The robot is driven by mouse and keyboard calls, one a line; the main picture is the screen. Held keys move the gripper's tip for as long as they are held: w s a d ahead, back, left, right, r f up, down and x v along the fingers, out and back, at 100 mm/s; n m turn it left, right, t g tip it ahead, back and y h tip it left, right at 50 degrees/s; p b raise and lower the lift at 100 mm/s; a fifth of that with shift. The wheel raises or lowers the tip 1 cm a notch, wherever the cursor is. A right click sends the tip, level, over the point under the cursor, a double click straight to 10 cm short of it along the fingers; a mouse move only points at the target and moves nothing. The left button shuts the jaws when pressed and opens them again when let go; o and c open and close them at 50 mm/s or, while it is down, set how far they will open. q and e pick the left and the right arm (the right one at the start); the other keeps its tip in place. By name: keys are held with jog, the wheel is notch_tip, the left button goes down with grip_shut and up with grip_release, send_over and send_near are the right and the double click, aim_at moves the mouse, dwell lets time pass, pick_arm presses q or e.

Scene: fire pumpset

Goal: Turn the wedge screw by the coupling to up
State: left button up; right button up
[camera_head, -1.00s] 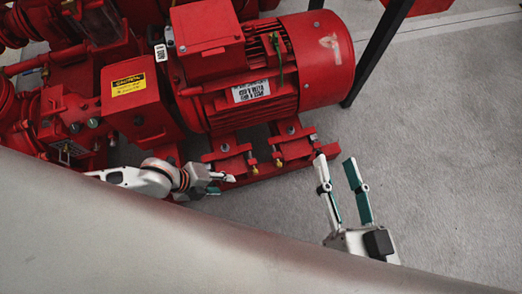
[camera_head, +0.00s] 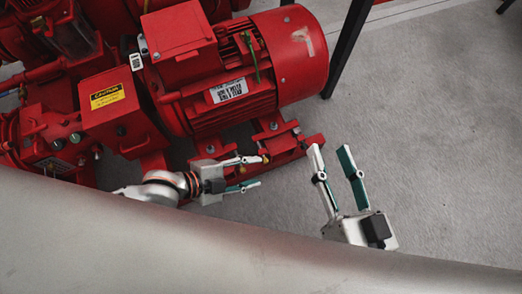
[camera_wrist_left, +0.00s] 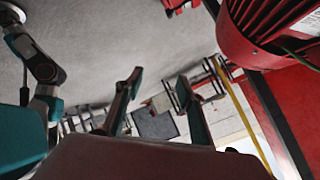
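The red motor (camera_head: 220,85) stands on a red base with the yellow-labelled coupling guard (camera_head: 108,100) to its left. A motor foot (camera_head: 210,148) on the guard side has a bolt on top. Its front screw is not clear, with my left gripper (camera_head: 260,171) over that spot. A small yellow-tipped screw (camera_head: 265,158) shows by the other foot, close to the gripper's upper fingertip; contact cannot be told. My left gripper is open, pointing right along the base front. In the left wrist view its fingers (camera_wrist_left: 160,82) are apart with nothing between them. My right gripper (camera_head: 330,149) is open and empty over the floor.
A dark frame post (camera_head: 345,50) stands right of the motor. The grey floor (camera_head: 430,130) is clear at the right. In the left wrist view, the motor's end (camera_wrist_left: 265,35) fills the upper right and a yellow bar (camera_wrist_left: 240,110) runs beyond the fingers.

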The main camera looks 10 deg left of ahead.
pick_arm(q)
jog(key=shift+w+d+r+n+t+h, duration=0.25)
jog(key=shift+d+r+n, duration=0.25)
jog(key=shift+r, duration=0.25)
jog(key=shift+w+d+r+n+t+h, duration=0.15)
jog(key=shift+w+d+r+n+t, duration=0.1)
jog(key=shift+d+r+n, duration=0.35)
pick_arm(e)
jog(key=shift+d+r, duration=0.15)
jog(key=shift+d, duration=0.15)
pick_arm(q)
jog(key=shift+a+r, duration=0.1)
jog(key=shift+a, duration=0.05)
